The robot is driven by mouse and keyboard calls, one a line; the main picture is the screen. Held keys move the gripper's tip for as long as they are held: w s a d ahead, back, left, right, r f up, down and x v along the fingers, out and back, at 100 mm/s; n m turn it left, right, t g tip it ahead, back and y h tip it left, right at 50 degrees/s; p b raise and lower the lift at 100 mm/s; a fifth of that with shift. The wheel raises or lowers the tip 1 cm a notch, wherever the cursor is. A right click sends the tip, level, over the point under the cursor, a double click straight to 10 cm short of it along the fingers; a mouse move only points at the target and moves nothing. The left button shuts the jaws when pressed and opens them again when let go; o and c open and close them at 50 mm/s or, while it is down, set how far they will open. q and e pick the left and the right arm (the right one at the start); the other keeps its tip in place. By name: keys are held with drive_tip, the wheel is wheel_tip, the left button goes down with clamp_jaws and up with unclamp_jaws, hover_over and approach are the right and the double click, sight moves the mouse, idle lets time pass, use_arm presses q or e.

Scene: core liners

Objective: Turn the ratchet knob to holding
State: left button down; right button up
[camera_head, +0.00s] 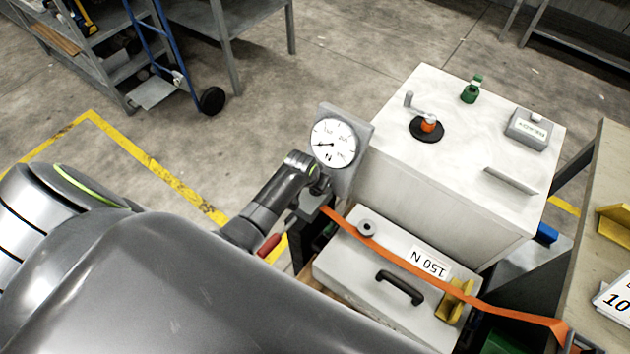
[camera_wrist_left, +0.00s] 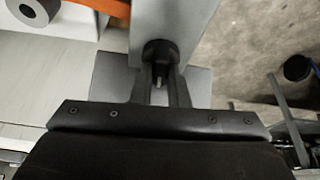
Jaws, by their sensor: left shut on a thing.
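A dark round ratchet knob (camera_wrist_left: 160,50) sits on the grey post below the gauge. In the left wrist view my left gripper (camera_wrist_left: 160,84) is shut on its narrow stem, one finger on each side. In the head view my left gripper (camera_head: 318,187) reaches in from the left, just under the gauge (camera_head: 333,143), and hides most of the knob. An orange strap (camera_head: 400,262) runs from the ratchet body beside the gripper across the grey case (camera_head: 350,258). The knob's setting cannot be read. My right gripper is not in view.
The case has a black handle (camera_head: 400,287) and a "150 N" label (camera_head: 429,261). A white-topped cabinet (camera_head: 455,110) behind holds an orange-topped knob (camera_head: 428,125), a green item (camera_head: 471,90) and a grey box (camera_head: 527,129). A red-handled lever (camera_head: 270,244) lies below my wrist.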

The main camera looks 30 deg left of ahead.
use_arm(q)
drive_tip(key=n+y+p, duration=0.1)
drive_tip(key=n, duration=0.1)
drive_tip(key=shift+d+r+n, duration=0.1)
drive_tip(key=shift+n, duration=0.2)
drive_tip(key=shift+n+y+p, duration=0.3)
drive_tip(key=shift+n+p, duration=0.15)
drive_tip(key=shift+n, duration=0.45)
drive_tip(key=shift+w+d+n+g+y, duration=0.1)
drive_tip(key=shift+n+g+y, duration=0.25)
drive_tip(key=shift+n, duration=0.55)
drive_tip(key=n, duration=0.1)
drive_tip(key=n+g+y, duration=0.1)
drive_tip(key=n, duration=0.1)
drive_tip(key=shift+f+n+b, duration=0.2)
drive_tip(key=shift+n+b, duration=0.1)
drive_tip(key=shift+b, duration=0.05)
drive_tip(key=n+g+b, duration=0.1)
drive_tip(key=n, duration=0.1)
drive_tip(key=n+y+b, duration=0.1)
drive_tip(key=n, duration=0.2)
drive_tip(key=shift+w+d+g, duration=0.1)
drive_tip(key=shift+w+g, duration=0.05)
drive_tip(key=shift+g, duration=0.2)
drive_tip(key=shift+r, duration=0.1)
drive_tip(key=c, duration=1.4)
unclamp_jaws()
